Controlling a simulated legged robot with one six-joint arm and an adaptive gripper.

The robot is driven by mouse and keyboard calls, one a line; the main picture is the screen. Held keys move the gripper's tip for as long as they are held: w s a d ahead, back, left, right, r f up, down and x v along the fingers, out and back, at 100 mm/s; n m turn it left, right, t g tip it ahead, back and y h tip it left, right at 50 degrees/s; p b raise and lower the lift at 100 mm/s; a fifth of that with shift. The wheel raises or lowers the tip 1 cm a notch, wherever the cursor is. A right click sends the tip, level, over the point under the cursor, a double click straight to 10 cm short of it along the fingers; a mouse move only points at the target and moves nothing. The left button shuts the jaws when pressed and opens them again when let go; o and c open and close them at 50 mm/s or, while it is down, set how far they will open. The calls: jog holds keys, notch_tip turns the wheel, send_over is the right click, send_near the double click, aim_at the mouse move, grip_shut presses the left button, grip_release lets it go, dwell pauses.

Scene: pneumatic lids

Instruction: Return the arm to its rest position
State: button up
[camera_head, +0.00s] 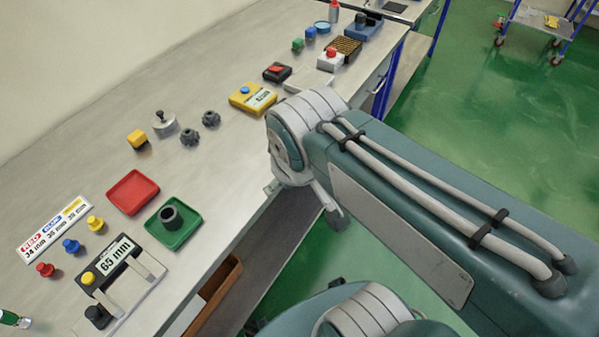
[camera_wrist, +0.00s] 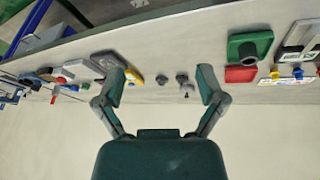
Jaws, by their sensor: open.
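My arm reaches over the front edge of the workbench (camera_head: 235,60) in the head view, and its large teal link covers the right of that view. My gripper (camera_wrist: 162,82) shows in the wrist view with its two fingers spread apart and nothing between them. Beyond the fingertips, dark knobs (camera_wrist: 182,79) stand on the bench top. The gripper itself is hidden in the head view. The fingers appear apart from the bench objects, though the left finger overlaps a yellow box (camera_wrist: 133,79) in the picture.
A red tray (camera_head: 132,192), a green tray (camera_head: 186,234) holding a dark ring, and a 65 mm gauge (camera_head: 113,264) sit on the near bench. A yellow box (camera_head: 252,98) and several small parts stand farther along.

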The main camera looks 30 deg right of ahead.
jog(key=m, duration=0.1)
jog(key=s+d+m+t, duration=0.1)
jog(key=shift+s+d+r+m, duration=0.15)
jog(key=shift+r+m, duration=0.25)
dwell(1.0)
